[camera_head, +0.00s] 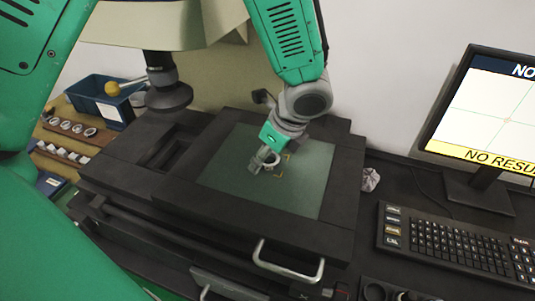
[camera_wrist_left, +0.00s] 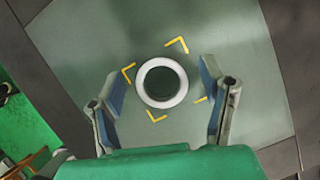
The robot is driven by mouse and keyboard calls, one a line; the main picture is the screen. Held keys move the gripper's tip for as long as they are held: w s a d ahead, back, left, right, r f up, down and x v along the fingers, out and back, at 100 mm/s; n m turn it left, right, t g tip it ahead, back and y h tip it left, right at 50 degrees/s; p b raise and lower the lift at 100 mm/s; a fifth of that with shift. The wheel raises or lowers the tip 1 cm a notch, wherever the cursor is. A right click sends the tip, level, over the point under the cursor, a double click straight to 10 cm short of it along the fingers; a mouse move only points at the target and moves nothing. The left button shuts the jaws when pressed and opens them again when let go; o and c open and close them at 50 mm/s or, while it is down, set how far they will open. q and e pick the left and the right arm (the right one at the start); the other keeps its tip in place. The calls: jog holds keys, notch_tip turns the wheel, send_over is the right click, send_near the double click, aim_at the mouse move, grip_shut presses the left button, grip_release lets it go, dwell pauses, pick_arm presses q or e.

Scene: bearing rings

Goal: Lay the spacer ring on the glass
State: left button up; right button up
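The spacer ring (camera_wrist_left: 162,83) is a pale ring with a dark centre, lying flat on the glass (camera_wrist_left: 240,40) inside yellow corner marks. In the head view the ring (camera_head: 273,161) shows small on the green-tinted glass (camera_head: 308,180), partly covered by the gripper. My left gripper (camera_wrist_left: 163,98) is open above the glass, one finger on each side of the ring, with a visible gap on both sides. It also shows in the head view (camera_head: 265,160), pointing down at the glass. My right gripper is not in view.
A dark frame (camera_head: 340,205) surrounds the glass, with a metal handle (camera_head: 288,265) in front. A keyboard (camera_head: 450,245) and monitor (camera_head: 490,115) are right.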

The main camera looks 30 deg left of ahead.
aim_at(272, 158)
pick_arm(q)
jog(key=shift+d+r, duration=0.2)
jog(key=shift+d, duration=0.05)
jog(key=v, duration=0.5)
jog(key=shift+w+d+f+p, duration=0.1)
jog(key=shift+w+d+p, duration=0.1)
jog(key=shift+d+p, duration=0.2)
jog(key=v, duration=0.7)
jog(key=shift+p, duration=0.3)
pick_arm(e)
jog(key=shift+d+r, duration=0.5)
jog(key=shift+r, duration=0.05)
pick_arm(q)
jog(key=shift+s, duration=0.1)
